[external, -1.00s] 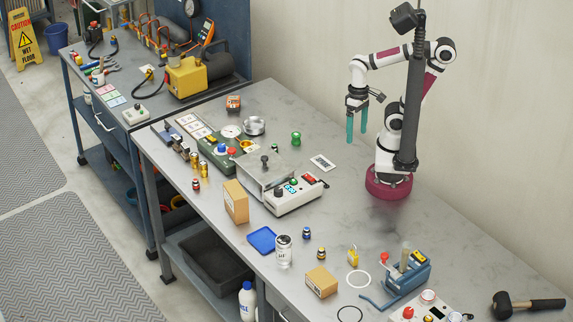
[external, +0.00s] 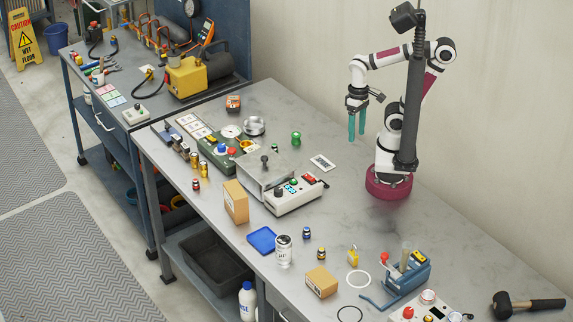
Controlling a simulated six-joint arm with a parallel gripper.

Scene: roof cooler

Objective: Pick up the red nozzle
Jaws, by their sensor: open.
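A small piece with red on it (external: 196,184), which looks like the red nozzle, stands near the left edge of the bench, in front of the brass pieces (external: 204,171). It is too small to make out in detail. My gripper (external: 357,136) has teal fingers that point down. It is open and empty, high over the back of the bench near my base, far to the right of the red piece and not touching anything.
A cardboard box (external: 236,201) and a metal-topped device (external: 266,168) stand between the red piece and my base side. A green panel (external: 222,160) with knobs lies just behind it. A green piece (external: 296,138) stands farther back. The right rear bench is clear.

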